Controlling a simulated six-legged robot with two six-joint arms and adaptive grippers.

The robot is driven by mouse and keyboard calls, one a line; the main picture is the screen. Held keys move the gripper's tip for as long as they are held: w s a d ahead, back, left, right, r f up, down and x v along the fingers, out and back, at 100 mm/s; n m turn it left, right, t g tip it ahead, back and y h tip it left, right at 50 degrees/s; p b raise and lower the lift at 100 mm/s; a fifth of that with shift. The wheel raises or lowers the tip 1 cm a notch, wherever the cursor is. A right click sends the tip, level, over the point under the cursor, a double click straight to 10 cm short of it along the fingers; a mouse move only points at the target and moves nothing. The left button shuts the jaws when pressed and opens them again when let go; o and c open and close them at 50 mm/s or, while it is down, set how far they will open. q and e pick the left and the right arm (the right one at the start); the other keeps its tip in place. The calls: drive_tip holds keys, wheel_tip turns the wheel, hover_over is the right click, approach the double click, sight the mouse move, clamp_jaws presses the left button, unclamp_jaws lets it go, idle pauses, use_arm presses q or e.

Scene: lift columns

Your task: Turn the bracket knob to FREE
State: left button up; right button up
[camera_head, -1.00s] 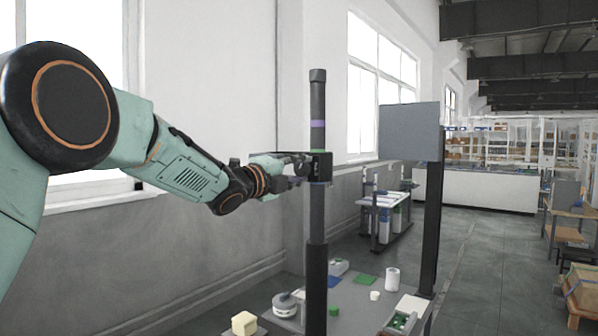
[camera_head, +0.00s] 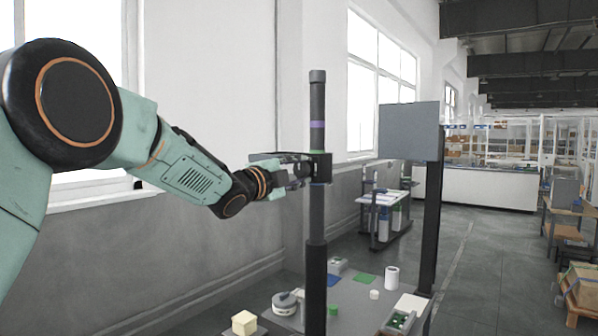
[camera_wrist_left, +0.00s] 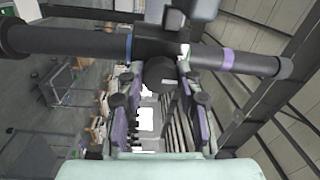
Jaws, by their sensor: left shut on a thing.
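A dark column (camera_head: 317,215) stands upright in the middle of the head view, with a purple band (camera_head: 317,124) near its top and a blue band below the bracket. A black bracket (camera_head: 322,167) sits around the column. In the left wrist view the column lies across the picture, and the bracket's round black knob (camera_wrist_left: 160,74) faces the camera. My left gripper (camera_head: 298,170) reaches the bracket from the left; its fingers (camera_wrist_left: 158,82) are shut on the knob from both sides. I cannot read any marking on the knob. My right gripper is not in view.
A grey panel (camera_head: 409,131) on a dark post (camera_head: 428,225) stands right of the column. Below is a grey table (camera_head: 350,310) with a white cup (camera_head: 392,277), a yellowish block (camera_head: 244,322) and a green-filled tray (camera_head: 399,322). Open floor lies to the right.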

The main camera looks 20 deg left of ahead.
use_arm(q)
drive_tip(key=shift+r, duration=0.15)
drive_tip(key=o, duration=1.1)
drive_tip(key=shift+s+a, duration=0.1)
drive_tip(key=shift+a, duration=0.1)
drive_tip(key=shift+o, duration=0.2)
drive_tip(key=shift+d, duration=0.15)
drive_tip(key=shift+s, duration=0.1)
drive_tip(key=v, duration=1.2)
